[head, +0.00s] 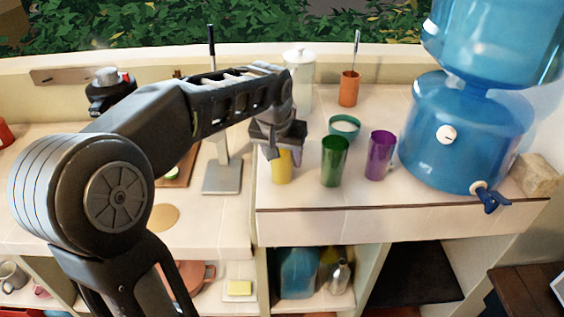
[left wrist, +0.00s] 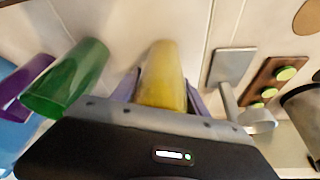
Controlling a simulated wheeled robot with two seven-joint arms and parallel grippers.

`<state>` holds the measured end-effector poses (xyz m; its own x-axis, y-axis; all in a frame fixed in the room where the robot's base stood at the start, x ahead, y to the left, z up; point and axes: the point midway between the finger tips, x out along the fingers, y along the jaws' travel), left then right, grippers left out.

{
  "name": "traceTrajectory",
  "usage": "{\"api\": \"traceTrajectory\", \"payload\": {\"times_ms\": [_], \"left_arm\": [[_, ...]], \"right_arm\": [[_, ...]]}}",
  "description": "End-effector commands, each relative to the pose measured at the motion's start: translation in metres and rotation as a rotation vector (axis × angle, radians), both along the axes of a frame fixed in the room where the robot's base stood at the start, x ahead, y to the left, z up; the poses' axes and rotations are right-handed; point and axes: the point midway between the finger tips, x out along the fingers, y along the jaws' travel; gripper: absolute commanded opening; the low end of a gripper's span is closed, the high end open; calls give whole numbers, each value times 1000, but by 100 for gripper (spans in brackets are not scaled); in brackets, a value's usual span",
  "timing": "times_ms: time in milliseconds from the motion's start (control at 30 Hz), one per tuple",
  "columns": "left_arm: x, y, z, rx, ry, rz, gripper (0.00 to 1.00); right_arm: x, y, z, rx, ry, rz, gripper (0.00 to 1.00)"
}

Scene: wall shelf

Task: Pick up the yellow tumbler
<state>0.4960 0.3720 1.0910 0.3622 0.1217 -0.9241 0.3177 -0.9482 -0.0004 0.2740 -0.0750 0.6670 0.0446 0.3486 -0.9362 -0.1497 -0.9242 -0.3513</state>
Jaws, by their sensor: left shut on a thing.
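The yellow tumbler (head: 282,167) is on the tiled counter, left of a green tumbler (head: 334,161) and a purple tumbler (head: 379,155). My left gripper (head: 278,152) reaches down over it and is shut on its upper part. In the left wrist view the yellow tumbler (left wrist: 162,78) sits between the two fingers, one on each side. The green tumbler (left wrist: 70,78) is close on its left there. The gripper hides the yellow tumbler's rim in the head view. I cannot tell whether its base touches the counter. My right gripper is in neither view.
A teal bowl (head: 344,127) stands behind the green tumbler. An orange cup with a utensil (head: 349,89) and a lidded white jar (head: 299,76) are farther back. A large blue water dispenser (head: 465,135) fills the right. A metal stand (head: 222,177) is at left.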

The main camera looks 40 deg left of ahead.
Motion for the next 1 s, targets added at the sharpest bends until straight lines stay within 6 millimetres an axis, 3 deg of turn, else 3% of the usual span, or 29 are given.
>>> {"api": "traceTrajectory", "payload": {"times_ms": [500,1000], "left_arm": [[0,0,0,0,0,0,0],[1,0,3,1,-2,0,0]], "right_arm": [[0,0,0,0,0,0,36],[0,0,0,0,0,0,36]]}}
